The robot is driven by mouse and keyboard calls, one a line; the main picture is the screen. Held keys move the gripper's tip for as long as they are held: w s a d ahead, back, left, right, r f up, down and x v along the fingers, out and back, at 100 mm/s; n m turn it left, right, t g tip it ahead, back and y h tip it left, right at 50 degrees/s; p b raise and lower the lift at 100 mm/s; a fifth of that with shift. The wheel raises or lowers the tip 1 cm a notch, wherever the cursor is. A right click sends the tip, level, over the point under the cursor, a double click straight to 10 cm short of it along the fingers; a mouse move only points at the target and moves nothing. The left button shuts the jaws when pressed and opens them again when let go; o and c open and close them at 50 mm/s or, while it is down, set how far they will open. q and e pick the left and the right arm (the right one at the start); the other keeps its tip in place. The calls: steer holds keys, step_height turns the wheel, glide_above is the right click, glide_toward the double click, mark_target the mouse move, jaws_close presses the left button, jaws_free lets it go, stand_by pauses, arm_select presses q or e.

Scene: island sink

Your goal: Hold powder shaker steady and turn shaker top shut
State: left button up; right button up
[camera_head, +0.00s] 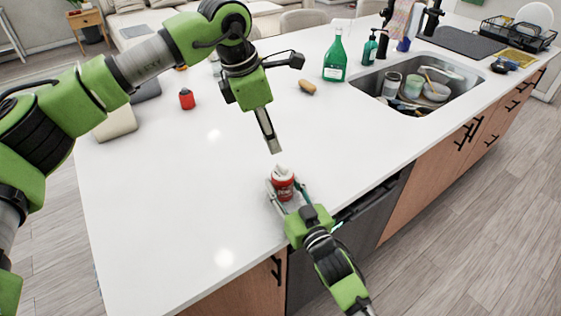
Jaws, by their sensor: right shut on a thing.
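The powder shaker (283,184), with a red body and a whitish top, stands upright near the front edge of the white counter. My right gripper (284,189) comes from the front edge and is shut on the shaker's body, one finger on each side. My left gripper (274,149) points down above the counter, just above and behind the shaker's top, apart from it in the picture. Its fingers line up edge-on, so I cannot tell whether they are open or shut. The lower body of the shaker is partly hidden by my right gripper.
A red container (187,99) stands at the back left. A green bottle (335,58), a brown oval object (307,87) and a dark green dispenser (370,48) are farther back, by the sink (459,98) holding dishes. The counter around the shaker is clear.

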mark_target(282, 165)
arm_select(q)
steer(key=f+n, duration=0.1)
steer(key=f, duration=0.2)
steer(key=d+f+n, duration=0.1)
steer(key=f, duration=0.2)
steer(key=w+d+f+n+t, duration=0.1)
steer(key=f+n, duration=0.1)
steer(key=f, duration=0.2)
steer(key=shift+w+d+f+h, duration=0.1)
steer(key=shift+d+h, duration=0.15)
steer(key=shift+h, duration=0.15)
steer(key=c, duration=1.1)
